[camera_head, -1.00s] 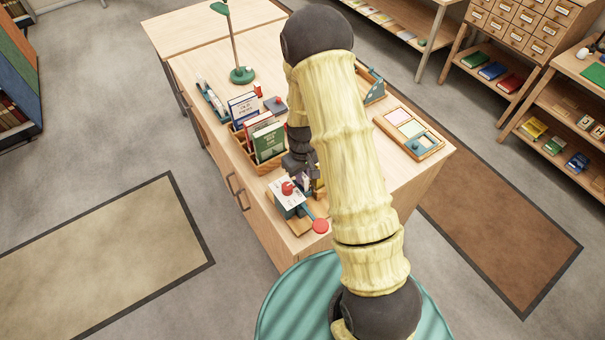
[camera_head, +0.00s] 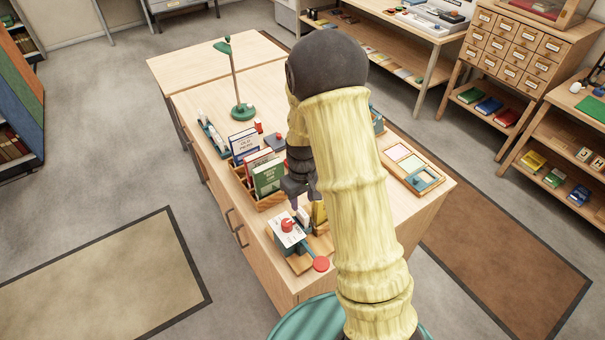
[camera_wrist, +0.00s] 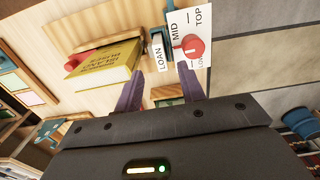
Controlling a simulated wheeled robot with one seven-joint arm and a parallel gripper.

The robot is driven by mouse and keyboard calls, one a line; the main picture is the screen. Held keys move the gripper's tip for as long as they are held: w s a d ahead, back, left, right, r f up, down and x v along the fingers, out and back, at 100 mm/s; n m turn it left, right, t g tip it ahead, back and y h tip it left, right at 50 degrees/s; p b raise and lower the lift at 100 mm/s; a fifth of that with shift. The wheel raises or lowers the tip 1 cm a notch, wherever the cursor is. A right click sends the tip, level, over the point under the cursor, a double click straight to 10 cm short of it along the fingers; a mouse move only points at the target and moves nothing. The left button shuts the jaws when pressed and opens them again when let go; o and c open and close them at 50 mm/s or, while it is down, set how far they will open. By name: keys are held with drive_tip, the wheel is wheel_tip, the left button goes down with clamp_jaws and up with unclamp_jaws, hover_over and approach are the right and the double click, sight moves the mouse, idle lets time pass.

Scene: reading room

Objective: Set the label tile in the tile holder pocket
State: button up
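A small white label tile marked LOAN (camera_wrist: 159,52) stands beside the white panel in the wrist view. It also shows as a small pale piece below my gripper in the head view (camera_head: 304,214). My gripper (camera_wrist: 160,70) is open, its two purple fingers apart on either side of the line to the tile, with the tips short of it. Nothing is held between them. I cannot tell the tile holder pocket clearly or whether the tile sits in it; the tile's lower part is unclear.
Close beside the tile are a white panel marked TOP and MID (camera_wrist: 200,22) with a red knob (camera_wrist: 188,48), and a yellow book (camera_wrist: 102,66). A book rack (camera_head: 268,200), a green lamp (camera_head: 242,110) and a tray with coloured panes (camera_head: 440,180) stand on the desk.

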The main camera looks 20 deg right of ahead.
wheel_tip(320, 180, up, 11)
drive_tip(key=b, duration=0.1)
drive_tip(key=shift+b, duration=0.35)
drive_tip(key=shift+r, duration=0.1)
idle(0.6)
drive_tip(key=s+m+t, duration=0.2)
drive_tip(key=s+m, duration=0.1)
drive_tip(key=s, duration=1.1)
drive_tip(key=shift+s+r+m+t, duration=0.15)
drive_tip(key=shift+r+m+t, duration=0.15)
drive_tip(key=shift+r+m, duration=0.1)
